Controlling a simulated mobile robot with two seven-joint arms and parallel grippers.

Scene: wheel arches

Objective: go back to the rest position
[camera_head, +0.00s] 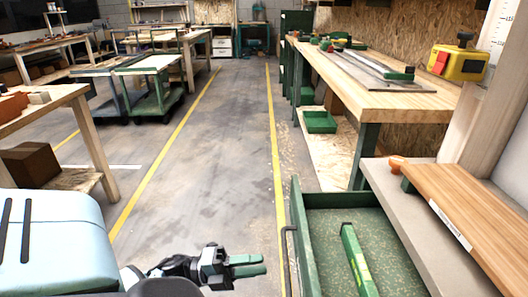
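My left gripper (249,265) is at the bottom middle of the head view, low over the floor and pointing right. Its two green fingers lie side by side with almost no gap, and nothing shows between them. It is to the left of an open green drawer (292,200), apart from the drawer's handle as far as I can see. My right gripper is not in view.
The grey counter (387,197) above the drawer holds a wooden board (470,208). A workbench (400,101) with a yellow box (457,64) stands beyond it on the right. Tables and a green cart (160,101) stand at left. The floor aisle (215,150) between is clear.

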